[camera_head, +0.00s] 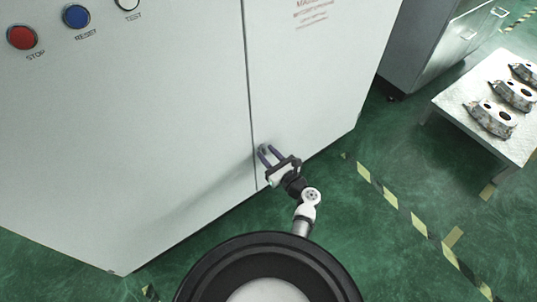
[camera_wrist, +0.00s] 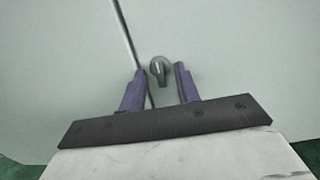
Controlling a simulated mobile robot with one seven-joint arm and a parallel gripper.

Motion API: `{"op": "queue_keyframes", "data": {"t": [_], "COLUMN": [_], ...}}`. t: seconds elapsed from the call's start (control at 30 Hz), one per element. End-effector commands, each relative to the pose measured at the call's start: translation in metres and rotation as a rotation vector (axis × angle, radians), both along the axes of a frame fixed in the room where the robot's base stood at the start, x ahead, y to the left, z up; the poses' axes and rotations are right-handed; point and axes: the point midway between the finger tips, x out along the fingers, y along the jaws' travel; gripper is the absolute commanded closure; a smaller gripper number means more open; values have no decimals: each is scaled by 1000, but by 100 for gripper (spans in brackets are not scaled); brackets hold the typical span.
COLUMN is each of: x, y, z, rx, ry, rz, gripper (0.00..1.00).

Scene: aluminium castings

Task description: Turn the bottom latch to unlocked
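The bottom latch (camera_wrist: 157,68) is a small dark metal knob on the pale cabinet door, just right of the door seam in the wrist view. My gripper (camera_wrist: 160,72) is open, with one purple finger on each side of the latch. Whether either finger touches it cannot be told; a gap shows on both sides. In the head view my gripper (camera_head: 268,150) is at the low part of the cabinet front, by the seam, and the latch is mostly hidden there.
The cabinet (camera_head: 150,130) carries a red STOP button (camera_head: 22,37), a blue RESET button (camera_head: 76,16) and a white TEST button (camera_head: 127,3). A white table (camera_head: 463,97) with castings (camera_head: 492,117) stands at right. Green floor (camera_head: 400,165) with striped tape is clear between.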

Motion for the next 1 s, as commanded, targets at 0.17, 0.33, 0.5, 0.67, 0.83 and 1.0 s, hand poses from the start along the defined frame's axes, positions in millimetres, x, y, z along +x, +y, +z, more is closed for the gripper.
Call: {"op": "queue_keyframes", "data": {"t": [0.17,0.33,0.5,0.67,0.83,1.0], "x": [-2,-20,-52,-80,-101,-111], "y": [-2,-15,-38,-59,-74,-81], "z": [0,-1,-1,-1,-1,0], "rx": [1,0,0,0,-1,-1], "ry": [1,1,1,1,1,1], "rz": [-1,-4,-5,-4,-2,-1], "gripper": [68,68,68,68,68,68]}}
